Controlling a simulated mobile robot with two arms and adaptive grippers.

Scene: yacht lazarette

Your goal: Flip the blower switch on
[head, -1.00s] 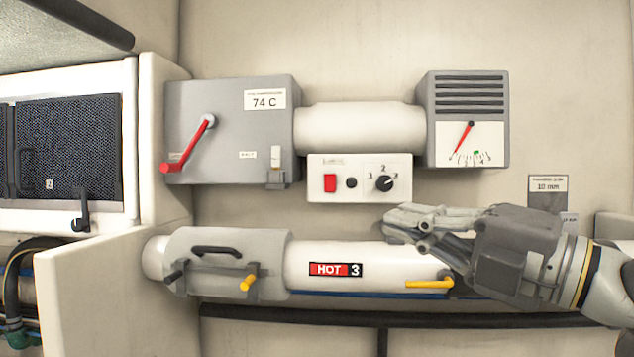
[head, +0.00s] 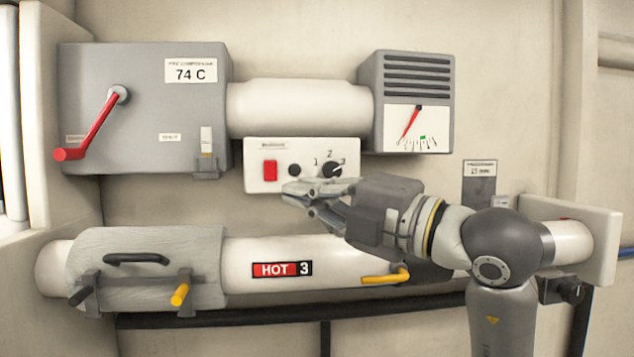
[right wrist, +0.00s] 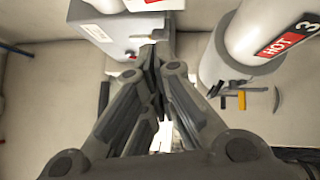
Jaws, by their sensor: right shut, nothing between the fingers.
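The white blower panel (head: 260,184) is on the wall in the head view. It carries a red rocker switch (head: 270,171), a small black button (head: 294,169) and a black rotary knob (head: 332,170) marked 1, 2, 3. Whether the rocker is on or off cannot be told. Contact cannot be told. My left gripper is not in view.
A grey box (head: 140,140) with a red lever (head: 98,125) stands at upper left. A gauge unit (head: 405,100) is at upper right. Below runs a white pipe (head: 345,262) labelled HOT 3, with a yellow handle (head: 386,276) and a clamped grey sleeve (head: 185,245).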

